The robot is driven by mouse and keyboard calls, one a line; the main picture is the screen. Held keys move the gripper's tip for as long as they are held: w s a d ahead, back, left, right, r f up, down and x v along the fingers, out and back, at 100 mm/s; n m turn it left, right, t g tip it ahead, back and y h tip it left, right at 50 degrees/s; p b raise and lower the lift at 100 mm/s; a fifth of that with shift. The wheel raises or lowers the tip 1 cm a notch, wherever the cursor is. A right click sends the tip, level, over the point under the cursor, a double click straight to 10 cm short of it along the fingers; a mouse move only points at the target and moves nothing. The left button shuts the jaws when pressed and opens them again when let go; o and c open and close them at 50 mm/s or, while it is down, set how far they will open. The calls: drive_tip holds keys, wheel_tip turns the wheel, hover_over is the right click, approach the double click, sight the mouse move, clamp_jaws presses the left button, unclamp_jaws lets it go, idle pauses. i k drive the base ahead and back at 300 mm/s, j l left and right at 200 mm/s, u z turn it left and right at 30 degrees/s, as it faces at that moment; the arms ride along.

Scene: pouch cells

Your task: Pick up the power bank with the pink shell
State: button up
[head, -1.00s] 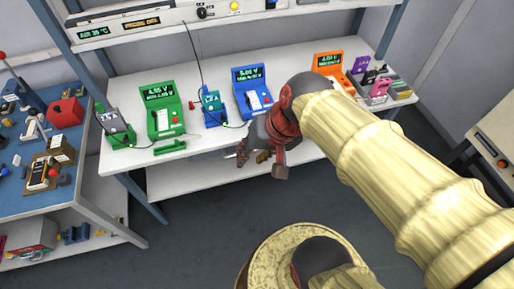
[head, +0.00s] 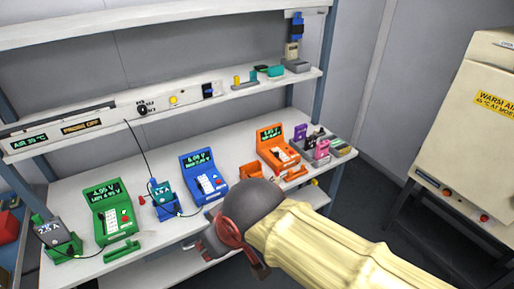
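A pink device (head: 322,150), which looks like the pink-shelled power bank, stands in a grey tray (head: 340,157) at the right end of the white bench. A purple device (head: 300,133) stands just behind it to the left. My gripper (head: 208,246) is in front of the bench, left of the tray and well apart from it. My own wrist and arm hide most of the gripper, so its fingers do not show clearly.
Green (head: 112,212), blue (head: 204,178) and orange (head: 278,148) testers with screens stand along the bench (head: 155,183). A shelf (head: 225,103) runs above. A cream warm-air cabinet (head: 470,130) stands at the right.

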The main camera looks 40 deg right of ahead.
sight(323, 147)
drive_tip(key=z, duration=1.9)
